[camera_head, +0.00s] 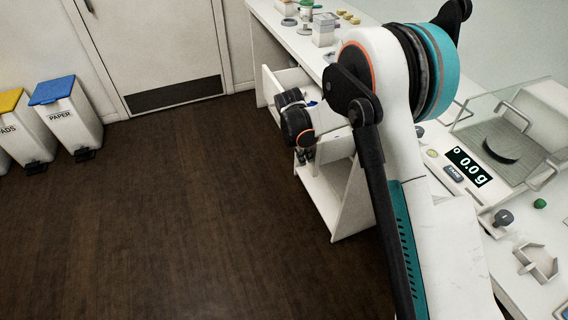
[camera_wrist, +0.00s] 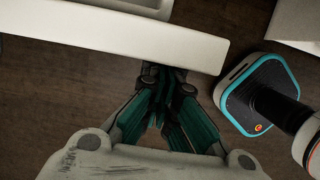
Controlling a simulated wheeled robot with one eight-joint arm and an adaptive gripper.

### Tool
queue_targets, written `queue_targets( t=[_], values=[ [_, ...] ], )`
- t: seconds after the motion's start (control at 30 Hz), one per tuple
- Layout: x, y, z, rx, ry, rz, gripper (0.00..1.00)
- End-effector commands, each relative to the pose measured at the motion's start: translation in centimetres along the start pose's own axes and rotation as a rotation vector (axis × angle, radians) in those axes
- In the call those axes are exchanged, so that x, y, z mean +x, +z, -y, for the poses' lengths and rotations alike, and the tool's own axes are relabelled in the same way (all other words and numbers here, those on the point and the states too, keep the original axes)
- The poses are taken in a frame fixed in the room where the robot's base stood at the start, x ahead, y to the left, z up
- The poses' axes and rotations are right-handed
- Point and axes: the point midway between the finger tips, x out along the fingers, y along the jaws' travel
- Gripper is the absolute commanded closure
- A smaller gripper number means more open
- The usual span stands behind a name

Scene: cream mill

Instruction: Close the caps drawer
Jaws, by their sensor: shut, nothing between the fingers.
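A white drawer (camera_wrist: 120,30) stands pulled out at the top of the wrist view, its front panel running across the picture. In the head view, white open drawer parts (camera_head: 274,88) stick out from the bench, partly hidden by my arm. No label shows, so I cannot tell which is the caps drawer. My gripper (camera_head: 305,155) hangs fingers down in front of the drawers. In the wrist view my gripper (camera_wrist: 165,72) is shut and empty, its fingertips close to the panel's outer edge. I cannot tell whether they touch it.
A lower white open compartment (camera_head: 325,195) juts out over the floor. The bench top holds a scale (camera_head: 468,166), a dark knob (camera_head: 503,217) and small containers. Two labelled bins (camera_head: 68,105) stand by the door at left. The dark wooden floor (camera_head: 190,210) is clear.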

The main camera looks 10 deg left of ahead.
Motion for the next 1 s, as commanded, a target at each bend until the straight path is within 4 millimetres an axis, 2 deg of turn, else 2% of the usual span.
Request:
queue_targets(
  t=[0.03,0.2,0.5,0.7,1.0],
  values=[
    [0.4,1.6,0.0,0.005,-0.001,0.0,1.0],
    [1.6,6.2,0.0,0.005,0.0,0.0,1.0],
    [3.1,12.5,0.0,0.003,0.0,0.0,1.0],
    [3.7,14.9,-0.1,0.001,0.0,0.0,1.0],
    [4.0,16.1,0.0,-0.001,0.0,0.001,1.0]
  ],
)
